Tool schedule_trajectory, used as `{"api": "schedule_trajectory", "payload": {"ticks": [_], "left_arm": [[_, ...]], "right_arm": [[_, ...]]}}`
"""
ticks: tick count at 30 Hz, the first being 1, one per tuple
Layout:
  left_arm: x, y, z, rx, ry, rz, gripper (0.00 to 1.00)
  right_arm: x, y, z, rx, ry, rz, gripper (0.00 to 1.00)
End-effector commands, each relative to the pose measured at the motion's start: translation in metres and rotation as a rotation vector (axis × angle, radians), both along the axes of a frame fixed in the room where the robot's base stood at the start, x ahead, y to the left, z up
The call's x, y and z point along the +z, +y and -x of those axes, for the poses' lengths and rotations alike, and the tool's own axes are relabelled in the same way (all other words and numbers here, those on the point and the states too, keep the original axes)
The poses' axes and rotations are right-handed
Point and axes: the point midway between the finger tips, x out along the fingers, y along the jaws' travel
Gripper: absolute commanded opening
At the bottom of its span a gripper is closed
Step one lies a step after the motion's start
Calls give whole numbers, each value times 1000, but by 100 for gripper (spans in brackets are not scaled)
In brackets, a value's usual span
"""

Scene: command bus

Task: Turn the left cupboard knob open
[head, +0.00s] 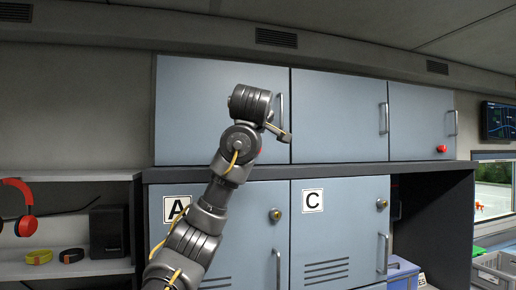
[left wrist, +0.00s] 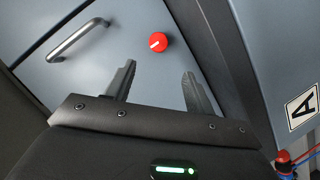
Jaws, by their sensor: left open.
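A red round knob (left wrist: 158,42) with a short white mark sits on a blue-grey cupboard door in the left wrist view. A silver bar handle (left wrist: 75,40) is on the same door, left of the knob. My left gripper (left wrist: 158,88) is open, its two dark fingers pointing toward the door with the knob ahead of and between them. No contact shows, and nothing is between the fingers.
Another red knob (head: 441,149) is on the upper right door. A shelf at left holds red headphones (head: 22,210) and a black box (head: 108,232). A blue crate (head: 402,274) stands at lower right.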

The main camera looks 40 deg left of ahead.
Motion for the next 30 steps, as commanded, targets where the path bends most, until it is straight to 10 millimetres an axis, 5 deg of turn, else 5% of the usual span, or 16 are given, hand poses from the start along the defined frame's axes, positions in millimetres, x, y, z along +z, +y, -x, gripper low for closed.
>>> {"api": "schedule_trajectory", "payload": {"ticks": [6,18,30], "left_arm": [[-5,16,-29,-5,8,2,54],[-23,57,-73,-1,4,1,54],[-29,62,-79,-2,2,0,54]], "right_arm": [[25,-2,29,0,40,3,36],[61,-1,-4,1,-6,1,36],[63,-1,16,1,21,2,36]]}}
